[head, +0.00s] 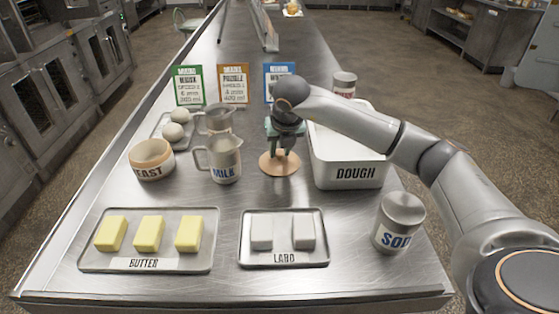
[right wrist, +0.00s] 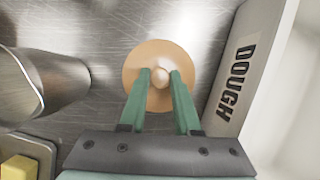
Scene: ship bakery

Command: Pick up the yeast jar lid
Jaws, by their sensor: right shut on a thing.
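The yeast jar lid (head: 277,168) is a round, tan disc with a knob in the middle. It also shows in the right wrist view (right wrist: 136,73). My right gripper (head: 281,150) is above the lid, with its green fingers (right wrist: 160,75) shut on the knob. I cannot tell whether the lid touches the table or is just above it. The yeast jar (head: 152,172), a tan and white pot marked "EAST" as far as its label shows, stands open to the left. My left gripper is not in view.
The milk jug (head: 225,165) stands left of the lid, with another metal jug behind it. The white dough bin (head: 350,178) is close on the right. The butter tray (head: 145,263), lard tray (head: 285,262) and soda jar (head: 398,222) are in front. Recipe cards (head: 233,84) stand behind.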

